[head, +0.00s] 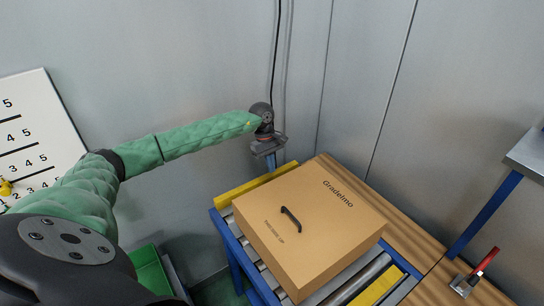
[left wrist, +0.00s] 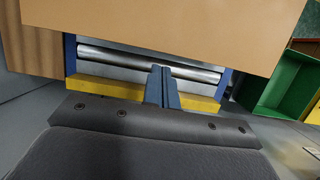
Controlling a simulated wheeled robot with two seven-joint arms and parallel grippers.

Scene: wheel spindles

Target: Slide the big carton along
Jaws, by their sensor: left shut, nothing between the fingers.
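The big carton (head: 310,225) is a brown box with a dark handle on top and the word "Gradelmo". It sits on a blue-framed roller conveyor (head: 231,256) beside a wooden bench. In the left wrist view the carton (left wrist: 160,35) fills the top. My left gripper (head: 270,160) is shut and empty, pointing down just behind the carton's far left corner. In the left wrist view its fingers (left wrist: 161,88) are together in front of the rollers, near the carton; I cannot tell whether they touch it. My right gripper is not in view.
Yellow bars (head: 256,185) cross the conveyor at both ends. A wooden bench top (head: 432,291) lies to the right, with a red-handled tool (head: 474,274) on it. Green bins (head: 150,271) stand at lower left; a grey wall is behind.

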